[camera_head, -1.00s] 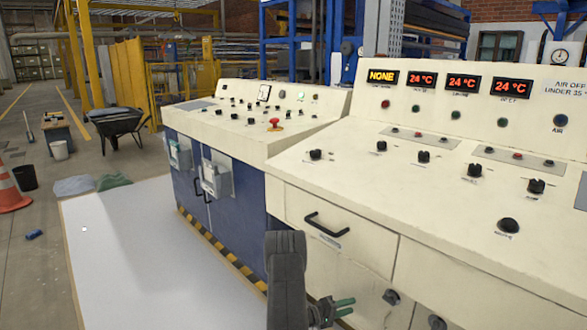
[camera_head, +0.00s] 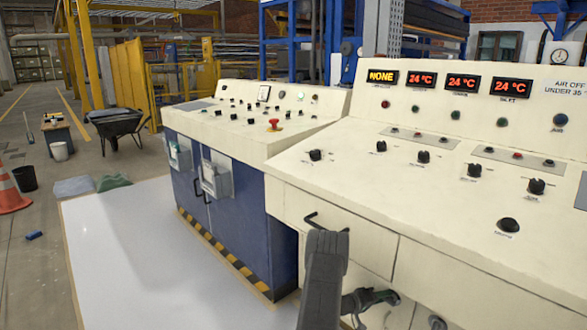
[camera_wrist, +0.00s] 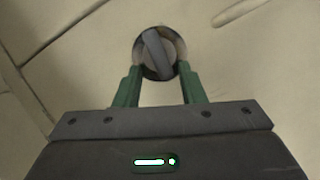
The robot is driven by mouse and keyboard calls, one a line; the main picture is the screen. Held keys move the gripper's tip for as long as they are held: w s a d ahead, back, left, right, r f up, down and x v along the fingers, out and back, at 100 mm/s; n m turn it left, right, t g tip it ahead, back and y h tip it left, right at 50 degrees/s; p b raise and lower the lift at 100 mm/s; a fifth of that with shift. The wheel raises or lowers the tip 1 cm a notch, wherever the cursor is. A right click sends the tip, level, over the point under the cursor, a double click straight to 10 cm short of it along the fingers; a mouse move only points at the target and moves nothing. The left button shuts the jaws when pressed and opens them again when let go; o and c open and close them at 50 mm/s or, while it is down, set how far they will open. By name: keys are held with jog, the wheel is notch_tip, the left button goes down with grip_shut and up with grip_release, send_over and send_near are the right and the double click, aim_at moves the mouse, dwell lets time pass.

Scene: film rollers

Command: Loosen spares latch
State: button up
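A round dark latch knob (camera_wrist: 158,53) with a raised grey grip bar sits on the cream panel in the wrist view. The bar is tilted slightly, its top end leaning left. My gripper (camera_wrist: 159,74) has its two green fingers apart, one on each side of the knob's lower part. Whether they touch it, I cannot tell. In the head view my gripper (camera_head: 388,297) is at the cream console's lower front and hides the knob there. A second dark knob (camera_head: 437,323) shows lower right. I can read no spares label.
The cream console (camera_head: 400,215) has a black drawer handle (camera_head: 318,221) above my gripper, partly behind my arm. Its sloping top carries dark knobs and red displays (camera_head: 462,83). A blue cabinet (camera_head: 238,222) stands to the left, with clear pale floor (camera_head: 150,260) beside it.

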jog(key=shift+s+d+r+m+y+p, duration=0.15)
jog(key=shift+m+y+p, duration=0.2)
jog(key=shift+m, duration=0.2)
jog(key=shift+a+r+m+y+p, duration=0.15)
jog(key=shift+m+y+p, duration=0.2)
jog(key=shift+m, duration=0.2)
jog(key=shift+d, duration=0.1)
